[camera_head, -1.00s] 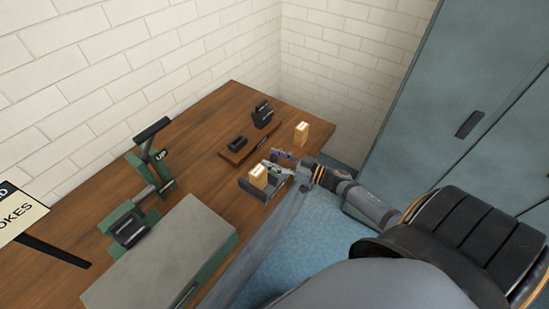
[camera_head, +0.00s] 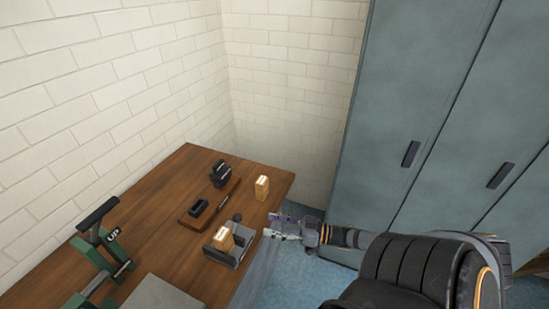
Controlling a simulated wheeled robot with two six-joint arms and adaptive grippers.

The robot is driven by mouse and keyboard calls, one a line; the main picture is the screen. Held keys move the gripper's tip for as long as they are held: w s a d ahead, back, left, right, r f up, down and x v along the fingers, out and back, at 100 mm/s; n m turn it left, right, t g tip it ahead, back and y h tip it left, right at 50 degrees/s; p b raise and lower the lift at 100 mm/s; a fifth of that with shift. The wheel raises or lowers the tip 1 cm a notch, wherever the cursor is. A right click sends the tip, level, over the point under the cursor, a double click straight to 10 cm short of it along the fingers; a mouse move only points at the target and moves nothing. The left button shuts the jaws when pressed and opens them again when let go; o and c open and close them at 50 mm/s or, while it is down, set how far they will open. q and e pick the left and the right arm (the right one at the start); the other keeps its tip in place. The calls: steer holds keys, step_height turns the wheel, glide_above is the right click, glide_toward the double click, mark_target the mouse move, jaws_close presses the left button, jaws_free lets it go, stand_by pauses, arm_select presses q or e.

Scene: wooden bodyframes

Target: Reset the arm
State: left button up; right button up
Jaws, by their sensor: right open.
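My right arm reaches in from the lower right. Its gripper (camera_head: 283,227) is open and empty, just off the right edge of the wooden table (camera_head: 160,207). To its left on the table, apart from the fingers, is a grey holder (camera_head: 236,258) with a wooden block (camera_head: 223,240) in it. Another wooden block (camera_head: 262,188) stands upright farther back, near the table's right corner. My left gripper is not in the view.
A small board with a black dish (camera_head: 198,208) and a black device (camera_head: 221,174) sit behind the holder. A green machine (camera_head: 100,243) stands at the table's left. Grey-green cabinets (camera_head: 400,110) rise at the right. Blue floor (camera_head: 310,280) shows beside the table.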

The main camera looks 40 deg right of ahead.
stand_by(0.5)
steer(key=s+d+f+m+g+h, duration=0.2)
steer(key=s+d+f+h, duration=0.15)
steer(key=f, duration=0.55)
steer(key=s+d+f+m+g+h, duration=0.1)
steer(key=s+d+f+h, duration=0.25)
steer(key=f, duration=0.65)
steer(key=s+d+f+m+g+h, duration=0.2)
steer(key=s+d+f+h, duration=0.15)
steer(key=f, duration=0.55)
steer(key=s+a+f+g, duration=0.8)
steer(key=s+a+f, duration=0.9)
steer(key=s, duration=0.2)
steer(key=shift+s+a+n+g, duration=0.15)
steer(key=shift+s+n+g, duration=0.1)
steer(key=shift+n+g, duration=0.15)
steer(key=shift+f, duration=0.1)
